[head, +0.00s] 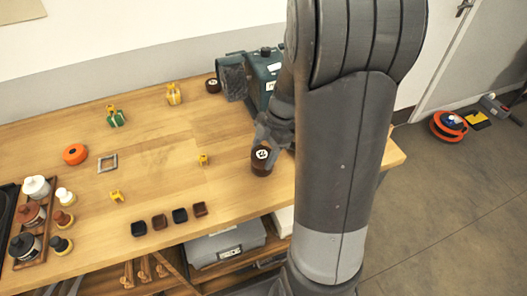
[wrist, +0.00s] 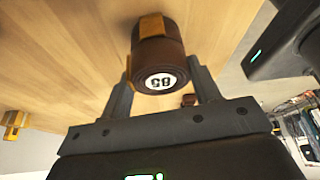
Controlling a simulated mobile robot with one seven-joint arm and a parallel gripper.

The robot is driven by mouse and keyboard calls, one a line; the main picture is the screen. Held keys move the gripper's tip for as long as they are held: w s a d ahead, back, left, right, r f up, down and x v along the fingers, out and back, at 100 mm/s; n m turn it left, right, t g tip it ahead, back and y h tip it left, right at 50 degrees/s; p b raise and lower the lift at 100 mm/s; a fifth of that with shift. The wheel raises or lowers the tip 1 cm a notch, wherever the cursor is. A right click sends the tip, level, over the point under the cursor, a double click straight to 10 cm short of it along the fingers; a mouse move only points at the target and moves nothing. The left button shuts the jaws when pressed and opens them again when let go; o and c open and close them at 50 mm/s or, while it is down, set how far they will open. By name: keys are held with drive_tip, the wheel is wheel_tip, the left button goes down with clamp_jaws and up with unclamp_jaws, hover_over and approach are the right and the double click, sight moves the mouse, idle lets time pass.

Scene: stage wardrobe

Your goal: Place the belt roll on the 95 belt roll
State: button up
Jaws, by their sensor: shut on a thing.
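A dark brown belt roll (head: 261,168) with a round white number label is in my gripper (head: 272,140), above the right part of the bench. In the wrist view the same belt roll (wrist: 158,54) sits between the two fingers of my gripper (wrist: 160,82), which are shut on its sides. Its label faces the camera, with the number turned over, and a tan piece shows at its far end. Another dark brown roll (head: 213,86) with a white label stands at the back of the bench; its number is too small to read. I cannot tell whether the held roll touches the bench.
A dark green machine (head: 262,72) stands right of the back roll, partly behind my arm. Yellow clips, an orange ring (head: 75,154), a grey square frame (head: 107,163), small dark trays and a bottle rack (head: 40,222) lie left. The bench middle is mostly clear.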

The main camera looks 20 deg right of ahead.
drive_tip(key=o, duration=1)
drive_tip(key=shift+f, duration=0.1)
drive_tip(key=s+v, duration=0.1)
drive_tip(key=v, duration=1)
drive_tip(key=shift+s+a+r+m+t+h, duration=0.75)
drive_tip(key=shift+s+a+r+m+t, duration=0.5)
drive_tip(key=shift+s+m, duration=1.6)
drive_tip(key=shift+s+a+r+m+t+h, duration=0.8)
drive_tip(key=shift+s+a+r+m, duration=0.9)
drive_tip(key=shift+m, duration=2.2)
drive_tip(key=shift+s+a+r+m+t+h, duration=0.65)
drive_tip(key=shift+s+a+r+m+t, duration=0.65)
drive_tip(key=shift+s+m, duration=1.55)
drive_tip(key=shift+w+r+m, duration=0.15)
drive_tip(key=shift+w+m, duration=0.35)
